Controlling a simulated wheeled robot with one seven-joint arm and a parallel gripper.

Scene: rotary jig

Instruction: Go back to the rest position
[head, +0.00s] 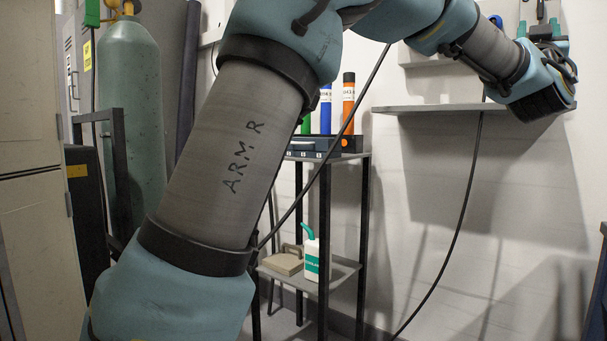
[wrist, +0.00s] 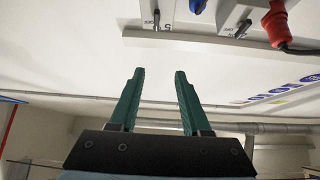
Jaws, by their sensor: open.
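My gripper (wrist: 158,75) shows in the wrist view with two green fingers apart and nothing between them. Beyond the fingers is a pale wall or panel surface. In the head view my arm, marked "ARM R", crosses the picture from lower left to upper right.
A wall shelf (head: 470,107) is by the arm's far end. A metal stand (head: 325,230) holds coloured cylinders and a white bottle (head: 311,258). A gas cylinder (head: 130,110) stands at left. A grey box (wrist: 235,15) with a red plug (wrist: 277,25) tops the wrist view.

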